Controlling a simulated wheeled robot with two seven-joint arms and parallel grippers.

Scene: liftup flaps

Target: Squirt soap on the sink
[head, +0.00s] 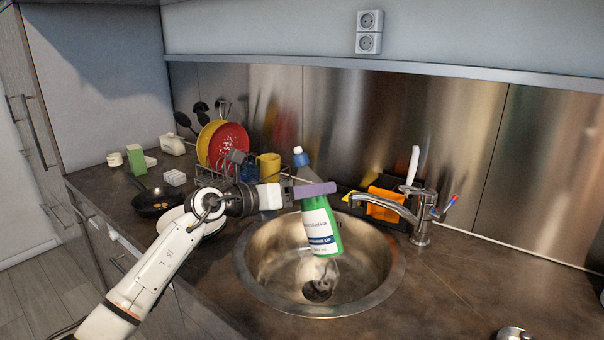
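A soap bottle (319,228) with a green and white body, a blue label and a blue cap is in the air over the round metal sink (262,283). It is slightly tilted, cap up and leaning left. My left gripper (312,190) reaches in from the left and is shut around the bottle's upper part; a purplish-grey finger crosses its front. The far finger is hidden behind the bottle. The bottle's base is above the sink's drain area (319,291). My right gripper is not in view.
A faucet (421,220) stands at the sink's right rear, its spout reaching over the basin. An orange cloth (384,205) and a brush (412,166) are behind it. A dish rack with red (229,143) and yellow plates, a yellow mug (268,166) and a black pan (157,202) are left. The right counter is mostly clear.

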